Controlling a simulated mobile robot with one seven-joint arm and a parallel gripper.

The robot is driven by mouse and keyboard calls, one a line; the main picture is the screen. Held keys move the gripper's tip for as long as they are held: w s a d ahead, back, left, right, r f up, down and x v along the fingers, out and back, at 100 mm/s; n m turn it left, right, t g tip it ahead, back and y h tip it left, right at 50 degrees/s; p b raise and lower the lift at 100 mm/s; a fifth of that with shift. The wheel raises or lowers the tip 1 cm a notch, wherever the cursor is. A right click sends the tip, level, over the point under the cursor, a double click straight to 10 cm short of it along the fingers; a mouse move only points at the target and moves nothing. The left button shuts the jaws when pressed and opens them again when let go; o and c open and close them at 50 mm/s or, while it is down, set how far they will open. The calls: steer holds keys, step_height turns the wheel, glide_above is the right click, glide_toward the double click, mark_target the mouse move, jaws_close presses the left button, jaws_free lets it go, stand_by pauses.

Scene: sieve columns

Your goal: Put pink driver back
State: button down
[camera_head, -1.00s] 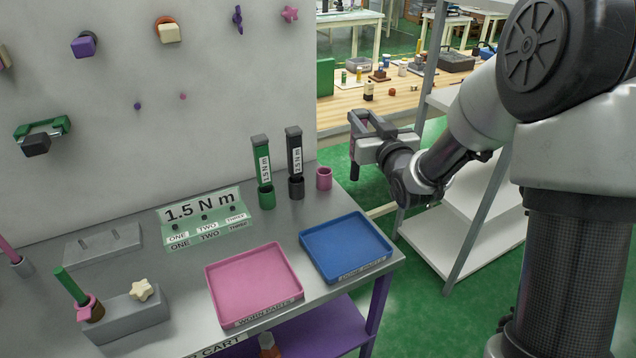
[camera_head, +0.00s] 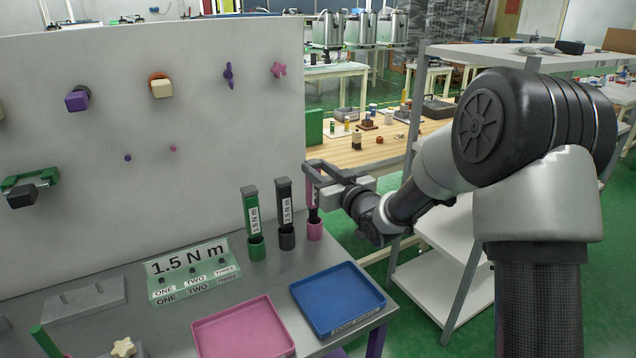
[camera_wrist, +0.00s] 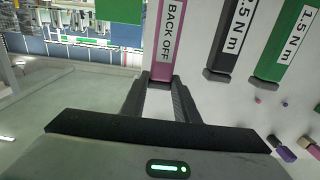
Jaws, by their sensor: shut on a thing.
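The pink driver (camera_head: 312,192), labelled "BACK OFF" in the wrist view (camera_wrist: 168,38), is held upright between the fingers of my gripper (camera_head: 311,173). My gripper also shows in the wrist view (camera_wrist: 160,82), shut on the driver. The driver's dark lower end is over the pink cup (camera_head: 314,231) at the right of the bench. I cannot tell whether its tip is inside the cup or just above it.
The black driver (camera_head: 284,210) and green driver (camera_head: 251,214) stand in their cups just left. A blue tray (camera_head: 338,299) and pink tray (camera_head: 243,331) lie in front. A pegboard (camera_head: 150,130) stands behind, and a metal shelf (camera_head: 440,240) on the right.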

step_height(320, 180, down, 2)
steer(key=shift+f, duration=0.2)
steer(key=c, duration=1.4)
jaws_free()
